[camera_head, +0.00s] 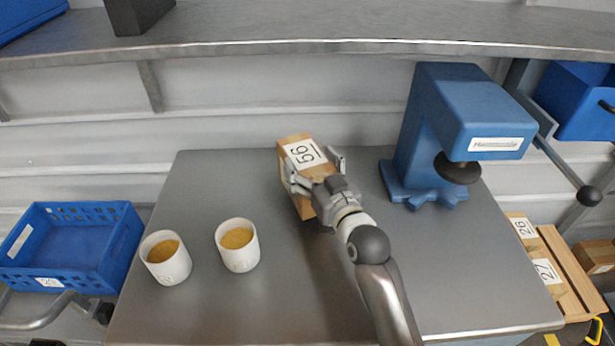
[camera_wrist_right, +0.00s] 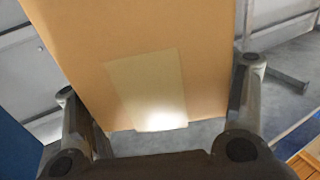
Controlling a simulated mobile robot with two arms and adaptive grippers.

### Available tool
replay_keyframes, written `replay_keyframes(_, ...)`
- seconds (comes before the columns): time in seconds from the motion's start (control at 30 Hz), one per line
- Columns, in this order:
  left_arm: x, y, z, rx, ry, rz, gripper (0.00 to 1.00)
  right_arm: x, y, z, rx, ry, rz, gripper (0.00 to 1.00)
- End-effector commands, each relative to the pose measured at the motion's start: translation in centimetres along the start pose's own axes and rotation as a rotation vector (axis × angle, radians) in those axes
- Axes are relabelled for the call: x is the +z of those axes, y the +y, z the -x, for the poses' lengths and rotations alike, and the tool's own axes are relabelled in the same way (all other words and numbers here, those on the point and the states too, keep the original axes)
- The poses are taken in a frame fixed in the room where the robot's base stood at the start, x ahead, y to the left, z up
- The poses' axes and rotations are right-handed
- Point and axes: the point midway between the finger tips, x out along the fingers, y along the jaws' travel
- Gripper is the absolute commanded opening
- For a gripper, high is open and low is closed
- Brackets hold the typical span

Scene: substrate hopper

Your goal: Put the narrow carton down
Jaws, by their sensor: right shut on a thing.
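The narrow carton (camera_head: 296,152) is a brown box with a white label reading 56. It is at the back middle of the grey table (camera_head: 300,300) in the head view. My right gripper (camera_head: 316,174) is shut on it, with one finger on each side. In the right wrist view the carton (camera_wrist_right: 150,50) fills the middle between the two fingers (camera_wrist_right: 155,125), with a plain tape strip on its near face. I cannot tell whether its base touches the table. My left gripper is not in view.
Two white cups (camera_head: 166,258) (camera_head: 237,245) with tan contents stand on the table's left side. A blue machine (camera_head: 440,130) stands at the back right. A blue crate (camera_head: 70,245) is left of the table, and numbered boxes (camera_head: 545,270) are at the right. A shelf (camera_head: 300,47) runs above.

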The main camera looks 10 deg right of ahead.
Motion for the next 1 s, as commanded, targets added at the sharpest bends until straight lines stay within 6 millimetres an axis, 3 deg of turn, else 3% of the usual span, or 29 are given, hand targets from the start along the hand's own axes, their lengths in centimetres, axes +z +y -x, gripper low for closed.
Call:
replay_keyframes(0.27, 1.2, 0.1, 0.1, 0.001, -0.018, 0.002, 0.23, 1.3, -0.4, -1.2, 0.0, 0.005, 0.0, 0.12)
replay_keyframes(0.5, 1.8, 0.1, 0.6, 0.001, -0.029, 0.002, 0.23, 4.1, -0.4, -1.2, 0.001, 0.004, 0.001, 0.12)
replay_keyframes(0.9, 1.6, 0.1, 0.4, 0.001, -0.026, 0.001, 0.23, 4.7, -0.3, -1.2, 0.001, 0.006, 0.001, 0.12)
replay_keyframes(0.93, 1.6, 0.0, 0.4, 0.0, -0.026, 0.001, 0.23, 4.8, -0.4, -1.1, 0.001, 0.001, 0.001, 0.77)
replay_keyframes(1.0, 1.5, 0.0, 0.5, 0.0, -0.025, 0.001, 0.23, 4.8, -0.4, -1.1, 0.001, 0.001, 0.001, 0.86)
